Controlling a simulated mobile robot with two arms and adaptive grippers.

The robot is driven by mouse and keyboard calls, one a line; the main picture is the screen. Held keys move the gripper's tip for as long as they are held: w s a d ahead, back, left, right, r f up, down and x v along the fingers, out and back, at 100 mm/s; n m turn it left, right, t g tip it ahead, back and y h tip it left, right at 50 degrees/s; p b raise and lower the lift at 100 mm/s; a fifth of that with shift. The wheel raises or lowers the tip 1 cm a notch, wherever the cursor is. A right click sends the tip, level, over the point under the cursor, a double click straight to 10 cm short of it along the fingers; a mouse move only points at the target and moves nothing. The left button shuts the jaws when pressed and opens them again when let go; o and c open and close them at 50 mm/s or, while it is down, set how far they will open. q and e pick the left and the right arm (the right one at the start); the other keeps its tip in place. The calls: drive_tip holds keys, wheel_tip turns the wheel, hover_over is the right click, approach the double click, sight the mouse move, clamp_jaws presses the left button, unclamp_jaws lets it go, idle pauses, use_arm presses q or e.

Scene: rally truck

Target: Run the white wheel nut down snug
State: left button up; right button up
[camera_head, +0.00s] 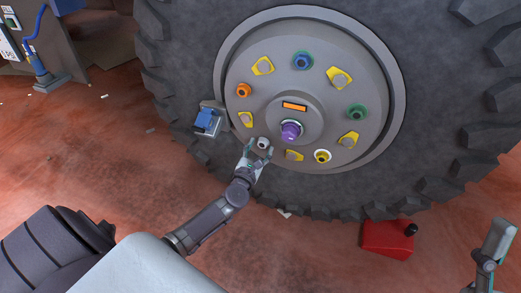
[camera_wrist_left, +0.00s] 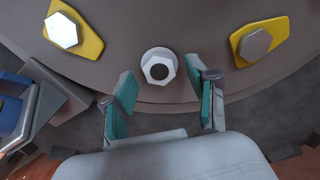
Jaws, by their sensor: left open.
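The white wheel nut (camera_head: 263,143) sits low on the left of the grey hub of a big tyre. In the left wrist view the white nut (camera_wrist_left: 159,66) is hexagonal with a round collar and a dark centre, and stands against the hub face. My left gripper (camera_head: 257,154) is just below it, its fingers spread. In the wrist view the open gripper (camera_wrist_left: 162,92) has its teal-padded fingertips on either side of and below the nut, apart from it. My right gripper (camera_head: 489,258) shows in part at the right edge; its jaw state is unclear.
Yellow tabs and coloured nuts, including an orange nut (camera_head: 244,90) and a green nut (camera_head: 357,112), ring the purple centre piece (camera_head: 291,130). A grey stand with a blue part (camera_head: 207,119) is left of the hub. A red block (camera_head: 387,240) lies on the floor.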

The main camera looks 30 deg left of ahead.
use_arm(q)
drive_tip(key=shift+w, duration=0.25)
clamp_jaws()
idle(0.3)
